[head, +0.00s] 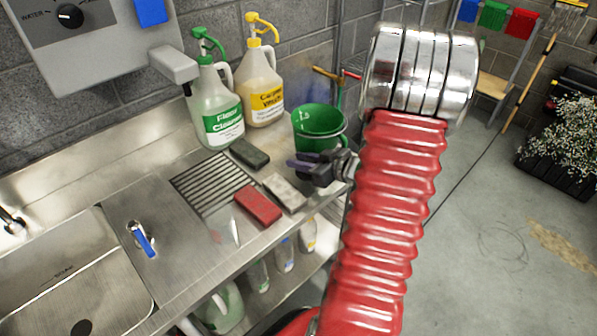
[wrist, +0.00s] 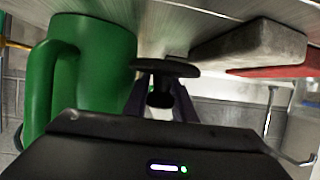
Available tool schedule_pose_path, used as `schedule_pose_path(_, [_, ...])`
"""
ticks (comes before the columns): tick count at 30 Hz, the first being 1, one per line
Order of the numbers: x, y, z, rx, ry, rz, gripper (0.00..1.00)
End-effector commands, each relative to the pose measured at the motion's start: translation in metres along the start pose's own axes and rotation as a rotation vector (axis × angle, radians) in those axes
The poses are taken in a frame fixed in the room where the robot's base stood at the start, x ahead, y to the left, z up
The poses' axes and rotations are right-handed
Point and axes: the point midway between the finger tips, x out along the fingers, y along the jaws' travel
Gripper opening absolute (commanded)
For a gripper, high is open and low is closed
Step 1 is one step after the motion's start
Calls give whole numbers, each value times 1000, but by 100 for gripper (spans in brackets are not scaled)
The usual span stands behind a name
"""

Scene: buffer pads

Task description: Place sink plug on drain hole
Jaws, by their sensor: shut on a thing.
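The sink plug (wrist: 165,67) is a dark round disc with a short stem in the wrist view. My gripper (wrist: 159,92) is shut on its stem, with one finger on each side. In the head view my gripper (head: 299,164) is beside the green bucket, above the right end of the steel counter; I cannot clearly make out the plug there. The drain hole (head: 82,327) is a dark circle in the bottom of the sink (head: 60,262) at lower left, well apart from my gripper. Nothing visible covers it.
A green bucket (head: 318,122) stands close behind my gripper. Red (head: 257,204), beige (head: 285,192) and dark green (head: 249,153) pads lie on the counter.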

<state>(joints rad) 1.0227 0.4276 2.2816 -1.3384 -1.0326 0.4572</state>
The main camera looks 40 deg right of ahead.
Motion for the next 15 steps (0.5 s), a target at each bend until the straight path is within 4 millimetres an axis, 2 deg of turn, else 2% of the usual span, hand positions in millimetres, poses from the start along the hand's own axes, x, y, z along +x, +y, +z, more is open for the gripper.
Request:
schedule_pose_path(9, [12, 0, 30, 5, -2, -1, 1])
schedule_pose_path(15, [16, 0, 39, 2, -1, 1, 1])
